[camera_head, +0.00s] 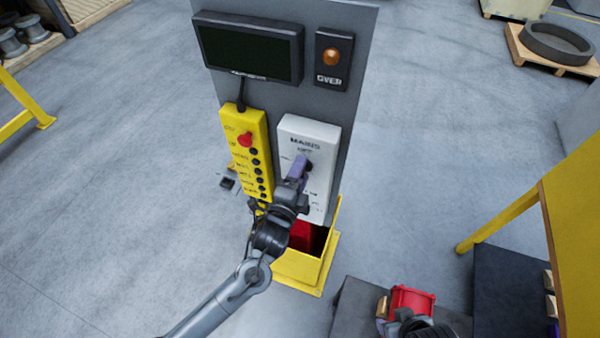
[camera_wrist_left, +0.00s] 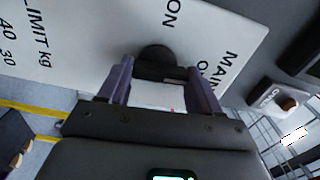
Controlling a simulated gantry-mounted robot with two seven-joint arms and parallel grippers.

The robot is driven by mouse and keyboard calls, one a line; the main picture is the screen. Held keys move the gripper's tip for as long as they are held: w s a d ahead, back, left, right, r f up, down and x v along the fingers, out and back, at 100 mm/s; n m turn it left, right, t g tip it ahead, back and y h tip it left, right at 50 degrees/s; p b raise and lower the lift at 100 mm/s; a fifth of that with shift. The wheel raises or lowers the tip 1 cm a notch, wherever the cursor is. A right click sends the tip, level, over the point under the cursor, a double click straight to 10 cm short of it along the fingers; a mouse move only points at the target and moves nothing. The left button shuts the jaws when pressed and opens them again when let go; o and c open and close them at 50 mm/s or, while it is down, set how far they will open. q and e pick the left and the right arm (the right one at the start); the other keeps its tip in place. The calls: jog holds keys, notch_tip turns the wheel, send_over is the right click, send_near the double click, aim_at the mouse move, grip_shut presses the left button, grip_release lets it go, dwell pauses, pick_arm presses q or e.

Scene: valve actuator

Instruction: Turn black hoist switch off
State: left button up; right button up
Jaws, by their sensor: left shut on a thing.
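The black switch knob (camera_head: 308,164) is on the white panel (camera_head: 313,128) marked MAINS, on the front of the grey post. My left gripper (camera_head: 299,171) is at the knob, its purple fingers on it. In the left wrist view the fingers (camera_wrist_left: 160,68) stand on either side of the black knob (camera_wrist_left: 155,53), and the gripper is shut on it. The fingers hide part of the knob, and its exact setting is hard to read.
A yellow pendant (camera_head: 250,140) with a red button hangs left of the white panel. A dark screen (camera_head: 248,48) and an orange lamp (camera_head: 331,57) are above. A yellow bin (camera_head: 298,268) is below. A red part (camera_head: 410,299) sits at the lower right.

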pick_arm(q)
jog(key=o, duration=1.1)
jog(key=shift+c, duration=0.2)
jog(key=b+v, duration=0.2)
jog(key=v, duration=0.8)
jog(key=shift+s+a, duration=0.15)
jog(key=shift+s, duration=0.25)
